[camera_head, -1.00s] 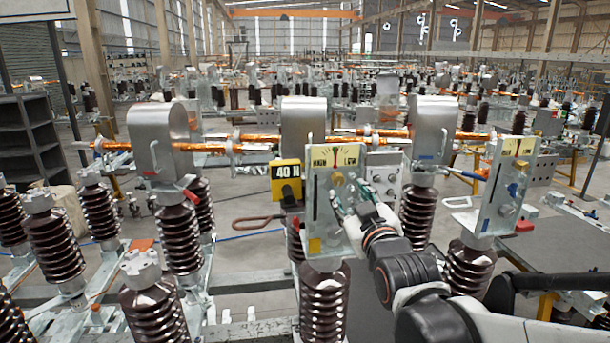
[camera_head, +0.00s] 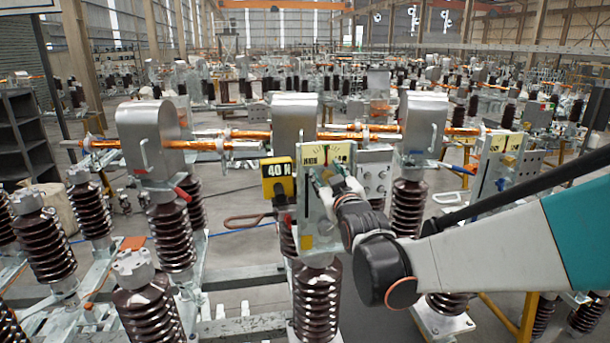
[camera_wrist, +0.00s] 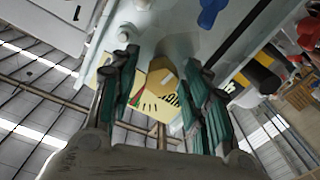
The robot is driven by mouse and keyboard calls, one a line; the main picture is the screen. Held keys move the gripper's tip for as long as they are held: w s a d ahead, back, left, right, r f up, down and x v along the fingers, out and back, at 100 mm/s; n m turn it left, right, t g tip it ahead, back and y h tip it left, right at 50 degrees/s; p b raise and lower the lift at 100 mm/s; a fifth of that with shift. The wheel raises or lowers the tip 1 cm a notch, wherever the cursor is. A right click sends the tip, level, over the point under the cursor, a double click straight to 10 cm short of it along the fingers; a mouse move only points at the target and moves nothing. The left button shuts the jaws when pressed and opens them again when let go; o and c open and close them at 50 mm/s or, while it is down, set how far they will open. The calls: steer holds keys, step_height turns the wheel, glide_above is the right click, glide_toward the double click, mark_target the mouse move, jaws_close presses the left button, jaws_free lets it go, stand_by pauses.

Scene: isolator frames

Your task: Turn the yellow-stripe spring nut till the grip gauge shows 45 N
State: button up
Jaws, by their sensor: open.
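The grip gauge (camera_head: 278,177) is a yellow box with a dark display reading 40 N, left of the upright pale plate. This plate (camera_head: 310,222) carries a HIGH/LOW dial (camera_head: 323,155) at its top and a yellow patch low down. My gripper (camera_head: 322,180) is at the plate's front, just below the dial. In the wrist view my gripper (camera_wrist: 163,72) is open, with a yellowish block (camera_wrist: 160,77) and the dial visible between its fingers. I cannot tell whether this block is the yellow-stripe nut or whether the fingers touch it.
A similar plate (camera_head: 495,175) with a dial stands to the right, beyond my arm. Ribbed brown insulators (camera_head: 318,305) and silver covers (camera_head: 295,118) on copper bars surround the plate. A brown loop handle (camera_head: 246,220) projects left of it.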

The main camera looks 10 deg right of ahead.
jaws_close()
steer(key=shift+f+m+b, duration=0.15)
steer(key=shift+m+b, duration=0.25)
steer(key=shift+b, duration=0.15)
steer(key=shift+m+b, duration=0.3)
steer(key=shift+m, duration=0.1)
steer(key=shift+r, duration=0.2)
jaws_free()
steer(key=shift+s, duration=0.15)
steer(key=s, duration=1.1)
steer(key=shift+s, duration=0.4)
